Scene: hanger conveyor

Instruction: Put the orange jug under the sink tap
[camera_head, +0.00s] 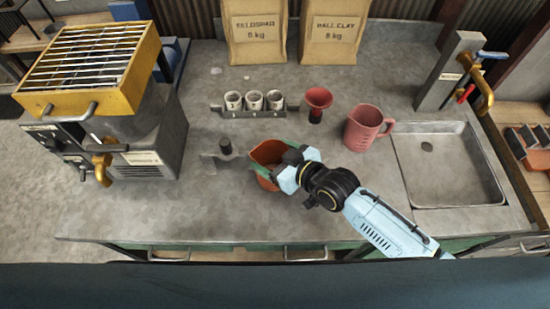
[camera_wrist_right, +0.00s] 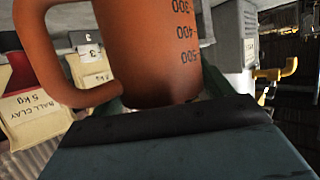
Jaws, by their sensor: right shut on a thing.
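The orange jug (camera_head: 267,156) is at the middle of the grey counter in the head view, partly hidden by my right gripper (camera_head: 280,167). My right gripper is shut on the jug's body from the right. In the right wrist view the jug (camera_wrist_right: 150,50) fills the upper middle, with its handle at the left and printed measuring marks. I cannot tell whether the jug touches the counter. The brass sink tap (camera_head: 482,85) is at the far right, over the back of the metal sink (camera_head: 447,165). My left gripper is not in view.
A pink jug (camera_head: 364,128) stands between the orange jug and the sink. A red funnel (camera_head: 317,103), a rack of three cups (camera_head: 254,101) and two paper bags (camera_head: 255,35) stand behind. A yellow-topped machine (camera_head: 120,120) is left. The front counter is mostly clear.

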